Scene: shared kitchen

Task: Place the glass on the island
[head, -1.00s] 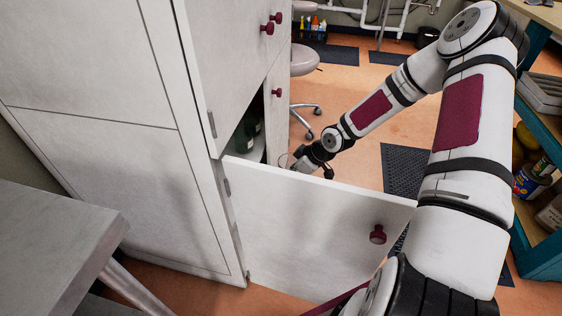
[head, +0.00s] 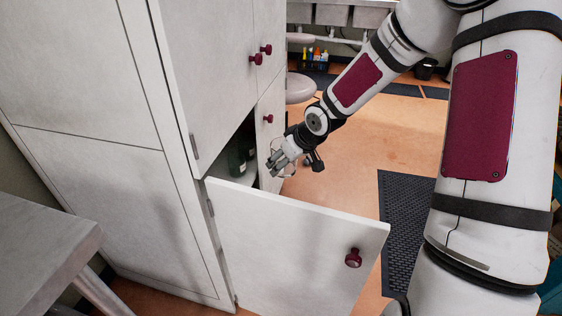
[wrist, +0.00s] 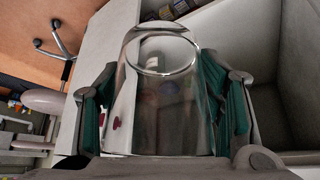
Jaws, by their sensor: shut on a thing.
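A clear glass (wrist: 165,100) fills the middle of the wrist view, between the two green-padded fingers of my gripper (wrist: 165,115). My gripper is shut on the glass. In the head view my gripper (head: 277,160) is just outside the open lower cabinet, above the top edge of its open door; the glass is hard to make out there, only a faint clear outline beside the fingers. The island cannot be identified for certain; a grey-topped table (head: 40,240) shows at the lower left.
The open cabinet door (head: 290,245) stands out below my gripper. Dark green bottles (head: 238,160) stand inside the cabinet. A stool seat (head: 300,88) is behind. A black floor mat (head: 405,230) and open orange floor (head: 345,155) lie to the right.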

